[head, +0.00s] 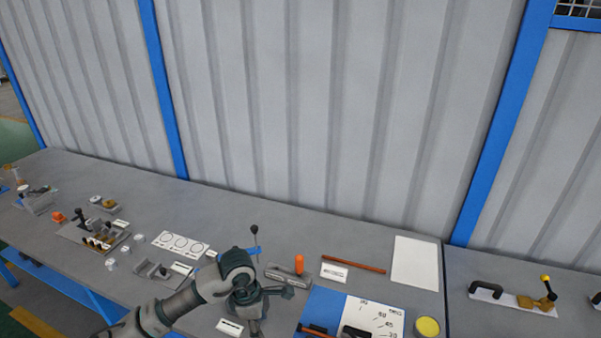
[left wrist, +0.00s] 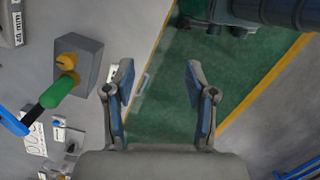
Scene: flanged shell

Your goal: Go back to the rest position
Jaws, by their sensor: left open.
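My left arm comes in from the bottom left in the head view, over the workbench (head: 215,195). My left gripper (head: 268,306) is above the front part of the bench, and its fingers are small there. In the left wrist view my left gripper (left wrist: 160,88) has its two fingers wide apart with nothing between them. Past the fingers lie the green floor and a yellow line. My right gripper is in neither view. I cannot pick out a flanged shell for certain.
An orange-handled part (head: 299,265), a red-brown bar (head: 353,264) and a white sheet (head: 415,263) lie right of my arm. Small fixtures (head: 98,235) crowd the left. A grey box (left wrist: 78,62) with yellow knobs and a green handle (left wrist: 58,91) are left of the fingers.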

